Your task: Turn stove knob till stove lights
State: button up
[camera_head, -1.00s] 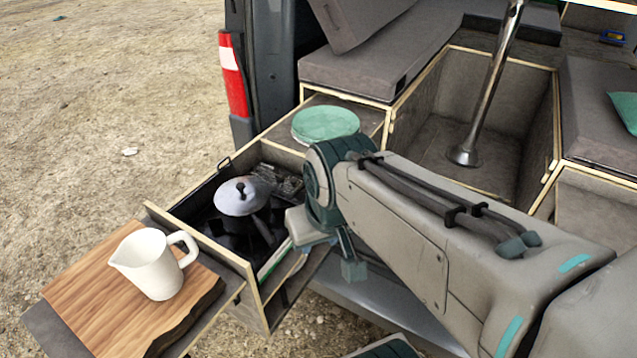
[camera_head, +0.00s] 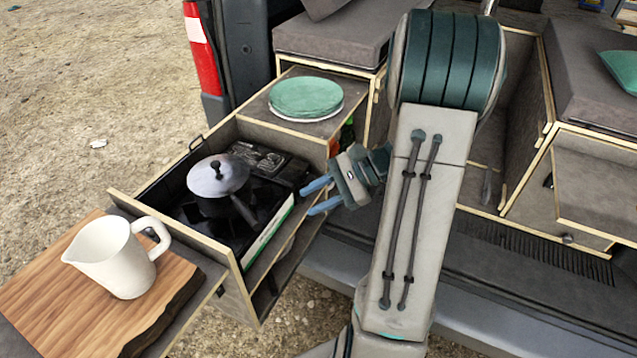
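The black camping stove (camera_head: 254,211) sits inside the pulled-out drawer at the van's rear. A lidded pan (camera_head: 218,177) with a dark handle stands on it. The stove's pale and green front side shows along the drawer's right side; I cannot make out the knob. My gripper (camera_head: 320,194) is to the right of the stove, its two blue fingers pointing left toward it. The fingers are spread apart with nothing between them. I cannot tell whether a fingertip touches the drawer's edge.
A white jug (camera_head: 117,257) stands on a wooden board (camera_head: 38,283) at the drawer's front end. Green plates (camera_head: 306,96) lie on the cabinet top behind the drawer. A red-and-white tail light (camera_head: 201,48) is at the van's left edge. Open ground lies left.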

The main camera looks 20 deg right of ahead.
jog(key=w+d+f+m+t+h+b, duration=0.1)
jog(key=w+d+f+m+t, duration=0.1)
jog(key=d+f+m+t, duration=0.55)
jog(key=w+d+f+m+t+b, duration=0.15)
jog(key=d+f+m+t, duration=0.3)
jog(key=d, duration=0.55)
jog(key=p+x, duration=0.2)
jog(key=x, duration=1.1)
jog(key=shift+a+f+g, duration=0.4)
jog(key=shift+a, duration=0.15)
jog(key=shift+s, duration=0.1)
grip_shut()
